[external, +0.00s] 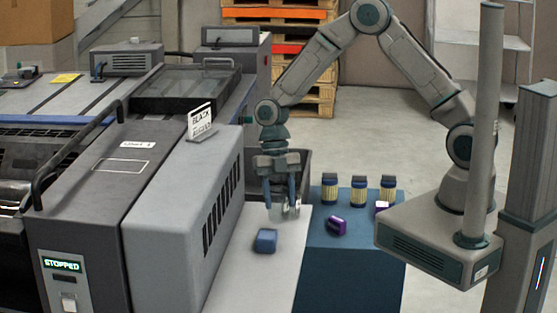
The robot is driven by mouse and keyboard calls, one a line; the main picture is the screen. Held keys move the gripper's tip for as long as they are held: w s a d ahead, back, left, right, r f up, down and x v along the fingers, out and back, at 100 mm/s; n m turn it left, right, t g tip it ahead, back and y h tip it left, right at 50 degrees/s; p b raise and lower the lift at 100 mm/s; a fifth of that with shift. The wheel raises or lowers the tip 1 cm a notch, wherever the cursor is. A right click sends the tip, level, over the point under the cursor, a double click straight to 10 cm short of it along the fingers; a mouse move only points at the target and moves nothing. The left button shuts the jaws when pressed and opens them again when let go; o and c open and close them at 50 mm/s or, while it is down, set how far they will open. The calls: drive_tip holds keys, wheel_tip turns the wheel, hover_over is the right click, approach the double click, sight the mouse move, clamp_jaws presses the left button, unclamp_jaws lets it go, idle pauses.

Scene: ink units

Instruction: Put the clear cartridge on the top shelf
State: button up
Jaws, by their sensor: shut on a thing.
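My gripper (280,204) points down over the pale strip of table beside the grey machine. Its blue fingers are shut on a small clear, glassy thing, which looks like the clear cartridge (289,212); the fingers partly hide it. I cannot tell whether it touches the surface. A blue cartridge (265,240) lies on the pale strip just in front and to the left of my gripper. A pale shelf unit (485,41) stands at the back right, partly cut off by the frame; I cannot tell whether it is the task's shelf.
Several containers, including a yellow-and-dark jar (358,191), stand on the blue table (350,260). A purple item (337,226) lies there too. A dark bin (304,165) sits behind my gripper.

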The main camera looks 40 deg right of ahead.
sight(280, 221)
drive_tip(key=shift+f+p, duration=0.35)
drive_tip(key=shift+f, duration=1.45)
drive_tip(key=shift+f, duration=0.2)
drive_tip(key=o, duration=1)
drive_tip(key=shift+o, duration=0.2)
drive_tip(key=shift+r, duration=0.1)
